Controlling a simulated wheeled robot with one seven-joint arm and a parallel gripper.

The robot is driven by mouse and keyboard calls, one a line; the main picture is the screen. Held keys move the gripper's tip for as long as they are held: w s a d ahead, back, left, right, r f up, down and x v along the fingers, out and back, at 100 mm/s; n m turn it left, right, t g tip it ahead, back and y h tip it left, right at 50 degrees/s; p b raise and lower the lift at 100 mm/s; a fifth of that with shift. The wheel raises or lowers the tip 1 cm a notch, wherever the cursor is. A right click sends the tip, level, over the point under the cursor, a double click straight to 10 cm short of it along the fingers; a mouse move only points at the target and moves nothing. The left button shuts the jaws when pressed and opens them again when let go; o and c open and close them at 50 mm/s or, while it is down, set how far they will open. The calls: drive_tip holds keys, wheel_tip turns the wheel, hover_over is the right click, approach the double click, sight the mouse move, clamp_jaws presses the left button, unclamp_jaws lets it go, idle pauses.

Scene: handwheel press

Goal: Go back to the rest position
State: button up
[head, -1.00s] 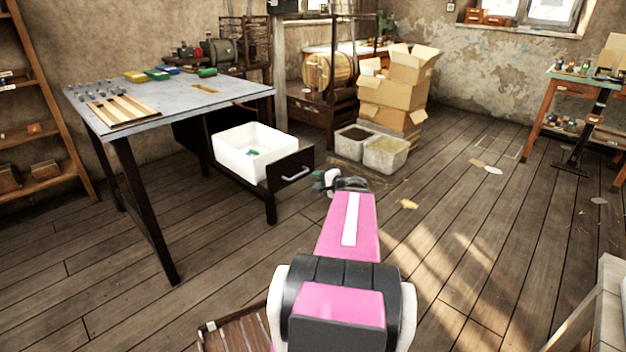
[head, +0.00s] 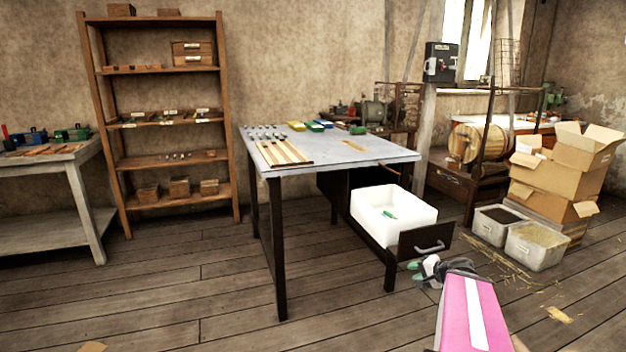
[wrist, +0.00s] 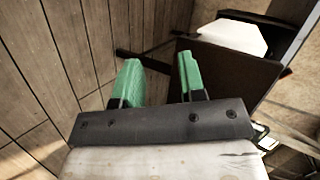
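My gripper (head: 419,272) shows in the head view at the end of my pink arm, low and to the right, in front of the table's open drawer. In the wrist view my gripper (wrist: 158,80) has two green fingers standing apart, with nothing between them. The fingers point out over the plank floor, beside the dark drawer front (wrist: 225,68). In the head view the drawer (head: 426,240) is pulled out and holds a white bin (head: 415,214) with a small green item (head: 389,214) in it.
The grey-topped table (head: 350,155) carries wooden strips and coloured blocks. A wooden shelf (head: 165,160) stands behind it at the left, beside another bench (head: 75,160). Cardboard boxes (head: 550,180) and two tubs (head: 535,245) stand at the right.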

drive_tip(key=s+a+f+n+g+h, duration=0.3)
drive_tip(key=a+n+g, duration=0.1)
drive_tip(key=a, duration=0.5)
drive_tip(key=s+a+f+n+g+h, duration=0.4)
drive_tip(key=a+n+g, duration=0.1)
drive_tip(key=a, duration=0.4)
drive_tip(key=shift+f+g, duration=0.25)
drive_tip(key=shift+g, duration=0.05)
drive_tip(key=shift+d, duration=0.2)
